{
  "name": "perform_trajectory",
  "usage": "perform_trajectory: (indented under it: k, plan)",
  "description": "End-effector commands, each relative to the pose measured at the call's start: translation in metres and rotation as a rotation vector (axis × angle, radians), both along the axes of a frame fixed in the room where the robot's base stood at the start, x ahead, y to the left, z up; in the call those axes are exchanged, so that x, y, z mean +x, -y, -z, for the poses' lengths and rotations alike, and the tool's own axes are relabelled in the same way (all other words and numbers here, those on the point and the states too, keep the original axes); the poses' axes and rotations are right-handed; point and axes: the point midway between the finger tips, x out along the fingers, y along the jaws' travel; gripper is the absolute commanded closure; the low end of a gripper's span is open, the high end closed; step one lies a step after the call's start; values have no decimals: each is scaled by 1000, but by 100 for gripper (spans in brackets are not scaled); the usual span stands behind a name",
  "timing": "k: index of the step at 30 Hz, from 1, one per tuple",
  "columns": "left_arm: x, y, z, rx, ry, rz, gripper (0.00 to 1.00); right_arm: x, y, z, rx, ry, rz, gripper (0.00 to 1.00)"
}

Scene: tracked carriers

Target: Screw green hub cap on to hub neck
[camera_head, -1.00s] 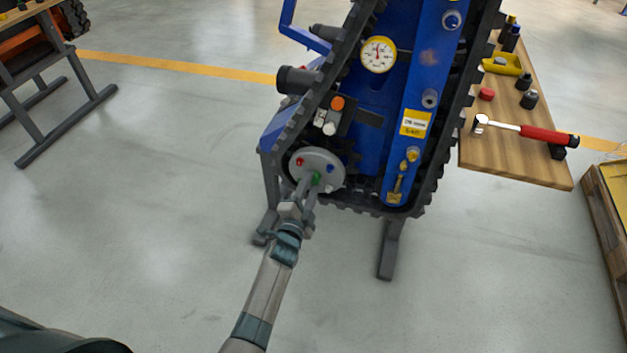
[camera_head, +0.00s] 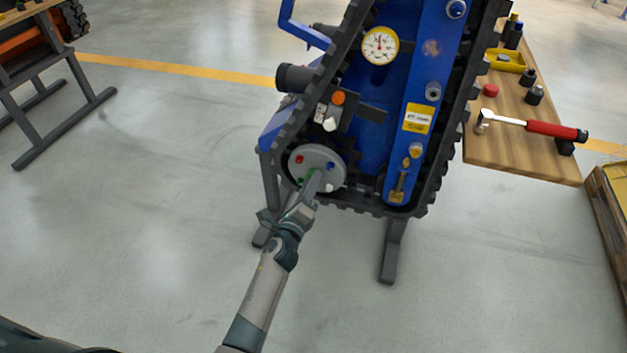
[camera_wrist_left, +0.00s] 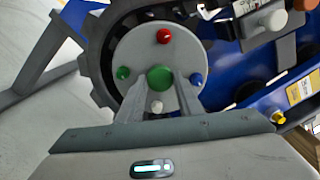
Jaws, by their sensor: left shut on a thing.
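The grey round hub plate (camera_head: 326,155) sits low on the blue tracked carrier, inside the track loop. The green hub cap (camera_wrist_left: 161,77) is at the plate's centre, between the two fingers of my left gripper (camera_wrist_left: 160,90). In the head view my left gripper (camera_head: 312,182) reaches the plate from below and is shut on the cap, which is mostly hidden there. The hub neck is hidden behind the cap. Around the cap are small red (camera_wrist_left: 164,36), blue (camera_wrist_left: 197,79), white (camera_wrist_left: 156,107) and green (camera_wrist_left: 123,72) knobs. My right gripper is out of view.
The black track (camera_head: 438,165) surrounds the hub area. A gauge (camera_head: 380,45) and an orange knob (camera_head: 338,98) are above.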

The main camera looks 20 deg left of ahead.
Motion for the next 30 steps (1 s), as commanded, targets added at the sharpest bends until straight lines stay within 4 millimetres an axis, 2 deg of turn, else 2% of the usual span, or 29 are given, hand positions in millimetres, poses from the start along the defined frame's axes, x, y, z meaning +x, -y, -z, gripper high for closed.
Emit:
perform_trajectory:
  k: [1, 4, 9, 15, 16, 18, 26, 30]
  plan:
    - [0, 0, 2, 101, 6, 2, 86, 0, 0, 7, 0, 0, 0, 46]
    - [0, 0, 1, 283, 11, 1, 86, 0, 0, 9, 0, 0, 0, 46]
    - [0, 0, 0, 433, 15, 0, 86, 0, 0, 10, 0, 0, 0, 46]
    - [0, 0, 0, 436, 15, 0, 86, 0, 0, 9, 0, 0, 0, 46]
    - [0, 0, 0, 436, 15, 0, 65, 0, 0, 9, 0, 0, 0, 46]
    - [0, 0, 0, 435, 15, 0, 50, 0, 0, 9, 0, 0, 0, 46]
    - [0, 0, 0, 432, 15, 0, 50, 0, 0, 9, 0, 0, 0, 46]
    - [0, 0, 0, 362, 12, 1, 50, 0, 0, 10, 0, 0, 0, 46]
